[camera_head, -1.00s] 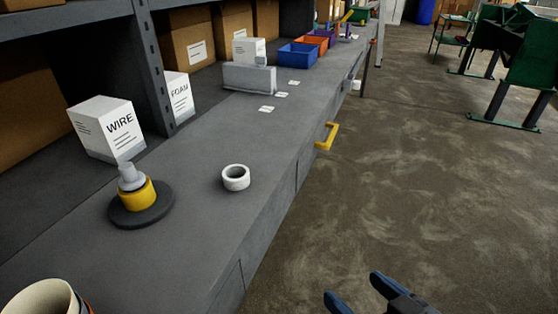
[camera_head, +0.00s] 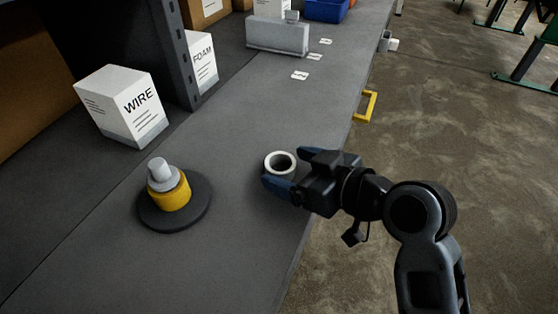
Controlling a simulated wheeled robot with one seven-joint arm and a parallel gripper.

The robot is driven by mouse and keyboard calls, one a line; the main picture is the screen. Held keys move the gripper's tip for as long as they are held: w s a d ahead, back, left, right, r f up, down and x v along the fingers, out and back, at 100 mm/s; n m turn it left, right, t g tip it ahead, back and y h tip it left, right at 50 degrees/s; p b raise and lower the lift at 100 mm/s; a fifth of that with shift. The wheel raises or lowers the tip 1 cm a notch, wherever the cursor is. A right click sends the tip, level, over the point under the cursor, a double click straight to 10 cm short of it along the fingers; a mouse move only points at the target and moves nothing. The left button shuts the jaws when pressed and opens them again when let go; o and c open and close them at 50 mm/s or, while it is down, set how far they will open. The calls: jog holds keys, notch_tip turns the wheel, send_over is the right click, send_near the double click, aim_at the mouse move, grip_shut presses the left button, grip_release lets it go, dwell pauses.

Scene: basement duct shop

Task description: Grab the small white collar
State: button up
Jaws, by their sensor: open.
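The small white collar (camera_head: 280,160) is a short ring with a dark hole, standing on the grey bench near its front edge. My gripper (camera_head: 286,170) is open and reaches in from the right. One blue finger lies at the collar's near side and the other toward its right far side. The near finger hides part of the collar's lower edge. I cannot tell whether the fingers touch it.
A yellow ring (camera_head: 170,194) with a grey piece sits on a dark round base to the left. A white WIRE box (camera_head: 122,104) stands behind it. A yellow handle (camera_head: 366,106) juts from the bench (camera_head: 230,270) front. The bench's near part is clear.

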jog(key=shift+x, duration=0.9)
jog(key=c, duration=1.1)
jog(key=shift+r, duration=0.1)
